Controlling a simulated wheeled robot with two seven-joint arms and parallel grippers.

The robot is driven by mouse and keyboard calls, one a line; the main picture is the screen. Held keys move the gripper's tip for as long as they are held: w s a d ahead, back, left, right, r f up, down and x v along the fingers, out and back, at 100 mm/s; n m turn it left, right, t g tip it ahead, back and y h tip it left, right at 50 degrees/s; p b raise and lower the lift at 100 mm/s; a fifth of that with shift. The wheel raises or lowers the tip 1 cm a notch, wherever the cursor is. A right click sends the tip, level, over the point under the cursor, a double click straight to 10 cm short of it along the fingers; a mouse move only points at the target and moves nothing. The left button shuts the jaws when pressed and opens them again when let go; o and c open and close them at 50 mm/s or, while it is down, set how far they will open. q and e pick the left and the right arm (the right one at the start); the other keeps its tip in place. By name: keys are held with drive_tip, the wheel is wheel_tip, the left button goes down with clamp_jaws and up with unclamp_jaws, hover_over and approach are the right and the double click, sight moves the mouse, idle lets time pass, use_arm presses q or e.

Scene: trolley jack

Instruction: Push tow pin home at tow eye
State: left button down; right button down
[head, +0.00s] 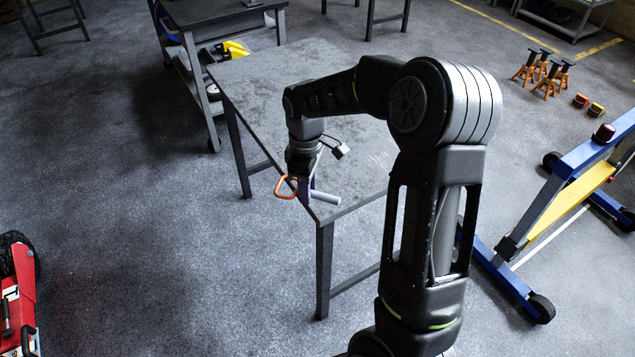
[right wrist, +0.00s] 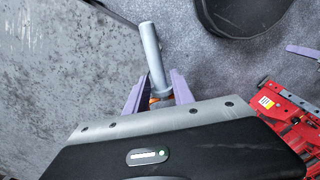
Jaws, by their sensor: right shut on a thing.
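The tow pin has a grey shaft (head: 327,197) and an orange ring handle (head: 286,187). My right gripper (head: 303,190) is shut on it at the table's near corner. The shaft sticks out to the right in the head view. In the right wrist view the shaft (right wrist: 152,55) rises from between the purple fingers (right wrist: 156,94), with a bit of orange between them. The red jack (head: 22,305) stands on the floor at lower left, apart from the pin. I cannot make out the tow eye. A purple finger (right wrist: 303,51), seemingly my left gripper's, shows at the right wrist view's edge.
The grey table (head: 270,90) has a clear top. A blue and yellow hoist (head: 560,200) stands at right, with orange axle stands (head: 550,78) beyond. Open floor lies between table and jack.

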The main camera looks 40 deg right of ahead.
drive_tip(key=w+a+f+m, duration=0.1)
drive_tip(key=a+f+m, duration=0.6)
drive_tip(key=a+f, duration=0.5)
drive_tip(key=a, duration=0.4)
drive_tip(key=shift+w, duration=0.15)
